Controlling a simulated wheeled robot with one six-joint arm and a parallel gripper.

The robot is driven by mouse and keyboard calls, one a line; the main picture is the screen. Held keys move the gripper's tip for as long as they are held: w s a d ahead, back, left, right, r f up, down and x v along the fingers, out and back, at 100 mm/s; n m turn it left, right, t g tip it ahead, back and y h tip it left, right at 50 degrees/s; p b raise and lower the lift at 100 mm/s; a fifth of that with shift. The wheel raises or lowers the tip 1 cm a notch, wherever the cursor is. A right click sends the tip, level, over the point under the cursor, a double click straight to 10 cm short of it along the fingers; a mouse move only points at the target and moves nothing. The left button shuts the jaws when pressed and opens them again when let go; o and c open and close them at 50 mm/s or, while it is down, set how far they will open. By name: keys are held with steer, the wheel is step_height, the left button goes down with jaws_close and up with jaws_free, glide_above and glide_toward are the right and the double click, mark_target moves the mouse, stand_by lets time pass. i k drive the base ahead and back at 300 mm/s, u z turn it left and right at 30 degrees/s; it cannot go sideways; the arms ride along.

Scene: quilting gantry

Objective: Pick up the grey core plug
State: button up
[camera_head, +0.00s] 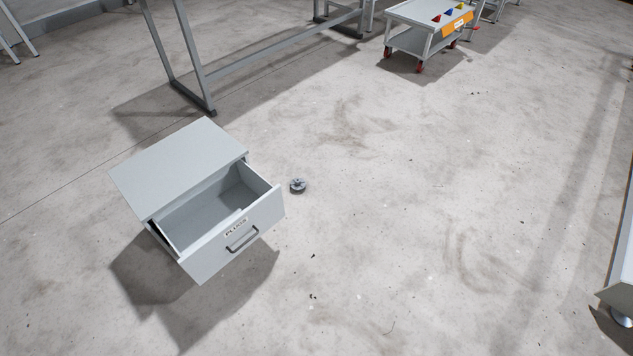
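A small round grey plug (298,186) with a raised middle lies on the concrete floor, just right of an open drawer. It looks like the grey core plug. The drawer (238,240) carries a label that seems to read "PLUGS" and a dark bar handle. It is pulled out of a light grey cabinet (180,165), and the part of its inside that shows looks empty. The plug is apart from the drawer front. My gripper is not in view.
A grey metal frame (200,75) stands behind the cabinet. A white cart (430,22) with red wheels and small coloured pieces on top stands at the back. A pale structure (625,265) is at the right edge. The floor right of the plug is clear.

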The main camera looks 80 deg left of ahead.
mark_target(297, 184)
steer(key=u, duration=2.05)
steer(key=i, duration=1.3)
steer(key=u, duration=0.35)
steer(key=i, duration=1.3)
steer(key=u, duration=0.5)
